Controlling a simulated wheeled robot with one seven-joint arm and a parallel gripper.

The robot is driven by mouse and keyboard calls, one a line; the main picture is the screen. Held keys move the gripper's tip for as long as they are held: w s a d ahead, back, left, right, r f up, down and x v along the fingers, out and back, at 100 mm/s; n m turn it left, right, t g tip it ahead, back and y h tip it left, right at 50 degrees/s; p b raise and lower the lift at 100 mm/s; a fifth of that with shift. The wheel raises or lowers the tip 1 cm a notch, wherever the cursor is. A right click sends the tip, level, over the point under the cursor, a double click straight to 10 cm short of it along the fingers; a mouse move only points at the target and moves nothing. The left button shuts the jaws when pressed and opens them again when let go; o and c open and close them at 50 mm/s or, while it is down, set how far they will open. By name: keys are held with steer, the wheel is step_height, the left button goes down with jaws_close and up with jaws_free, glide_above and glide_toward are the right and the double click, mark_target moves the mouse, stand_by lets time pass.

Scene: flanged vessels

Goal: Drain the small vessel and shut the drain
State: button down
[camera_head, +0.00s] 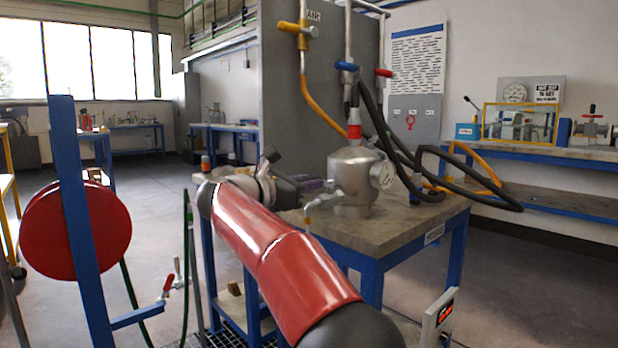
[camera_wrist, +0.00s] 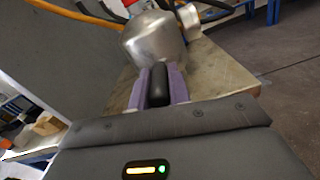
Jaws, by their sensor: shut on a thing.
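The small vessel (camera_head: 352,178) is a domed silver metal pot on the grey-topped bench. It has a red collar on top and a round gauge (camera_head: 384,174) on its right side. A thin bent drain pipe (camera_head: 312,205) comes out low at its left front. My gripper (camera_head: 314,186) is at the vessel's left side. In the wrist view, my gripper's purple fingers (camera_wrist: 158,88) are shut on a black rounded handle (camera_wrist: 159,80), with the vessel (camera_wrist: 154,42) right behind it. What the handle joins to is hidden. I cannot see whether liquid flows.
Black hoses (camera_head: 440,170) and an orange hose (camera_head: 318,105) hang behind and right of the vessel. The bench's bare top (camera_head: 415,215) is clear at front right. A red hose reel (camera_head: 75,230) on a blue post stands at left. A floor grating lies below the bench.

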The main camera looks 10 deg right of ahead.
steer(key=shift+r, duration=0.1)
stand_by(0.3)
steer(key=c, duration=1.3)
jaws_free()
steer(key=v, duration=0.7)
steer(key=shift+s+a+b, duration=0.15)
steer(key=shift+a+b, duration=0.15)
